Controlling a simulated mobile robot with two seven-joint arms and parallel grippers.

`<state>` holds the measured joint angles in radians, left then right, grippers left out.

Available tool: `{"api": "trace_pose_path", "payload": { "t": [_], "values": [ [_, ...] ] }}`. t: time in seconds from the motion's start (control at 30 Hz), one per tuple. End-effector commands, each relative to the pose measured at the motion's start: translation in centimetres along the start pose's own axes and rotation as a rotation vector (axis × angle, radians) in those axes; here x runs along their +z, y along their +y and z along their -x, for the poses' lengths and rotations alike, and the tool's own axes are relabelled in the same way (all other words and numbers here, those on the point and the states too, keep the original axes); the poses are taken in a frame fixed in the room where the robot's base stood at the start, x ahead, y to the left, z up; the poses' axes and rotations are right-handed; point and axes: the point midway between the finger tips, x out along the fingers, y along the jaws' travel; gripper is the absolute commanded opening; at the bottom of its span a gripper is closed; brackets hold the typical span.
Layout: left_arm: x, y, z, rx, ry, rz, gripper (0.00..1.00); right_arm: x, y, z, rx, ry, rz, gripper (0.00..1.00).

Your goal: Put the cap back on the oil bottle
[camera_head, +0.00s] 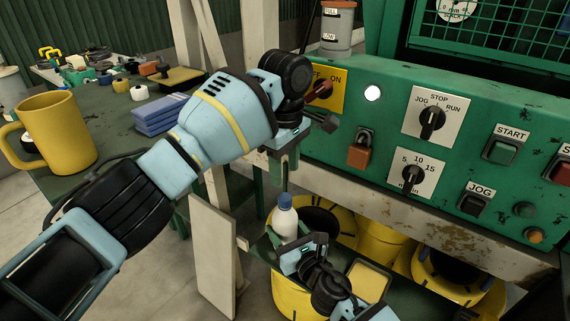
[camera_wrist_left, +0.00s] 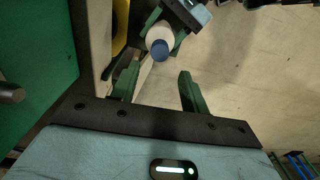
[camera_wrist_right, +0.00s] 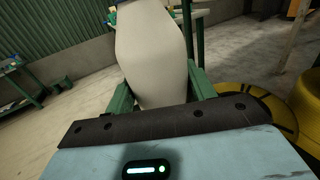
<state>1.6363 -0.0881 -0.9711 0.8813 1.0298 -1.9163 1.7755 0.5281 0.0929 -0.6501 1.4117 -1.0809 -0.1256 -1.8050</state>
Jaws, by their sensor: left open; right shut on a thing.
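The oil bottle (camera_head: 285,225) is white and upright, low in the middle of the head view. A blue cap (camera_head: 285,200) sits on its top; whether it is screwed down cannot be told. My right gripper (camera_head: 297,245) is shut around the bottle, whose pale body (camera_wrist_right: 152,50) fills the right wrist view between the green fingers. My left gripper (camera_head: 284,168) is open and empty, pointing down a little above the cap. In the left wrist view the cap (camera_wrist_left: 160,49) shows just beyond the open fingertips, nearer the left finger.
The green control panel (camera_head: 395,130) with switches stands close to the right of my left gripper. Yellow hose coils (camera_head: 290,292) lie below. A bench at left bears a yellow mug (camera_head: 62,128) and blue cloths (camera_head: 160,113).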

Motion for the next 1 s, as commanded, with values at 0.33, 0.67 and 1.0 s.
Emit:
{"api": "trace_pose_path", "payload": {
  "t": [0.33, 0.67, 1.0],
  "values": [
    [0.0, 0.0, 0.2, 0.0, 0.0, 0.35, 0.45, -0.1, 0.0, 0.0, 0.0, 0.001, -0.001, 0.0],
    [0.0, 0.0, 0.2, 0.0, 0.0, 0.385, 0.45, -0.1, 0.0, 0.0, 0.0, 0.001, -0.001, 0.0],
    [0.0, 0.0, -1.6, -0.002, 0.0, 0.384, 0.45, -0.1, 0.0, 0.0, 0.0, 0.001, -0.001, 0.0]
  ]
}}
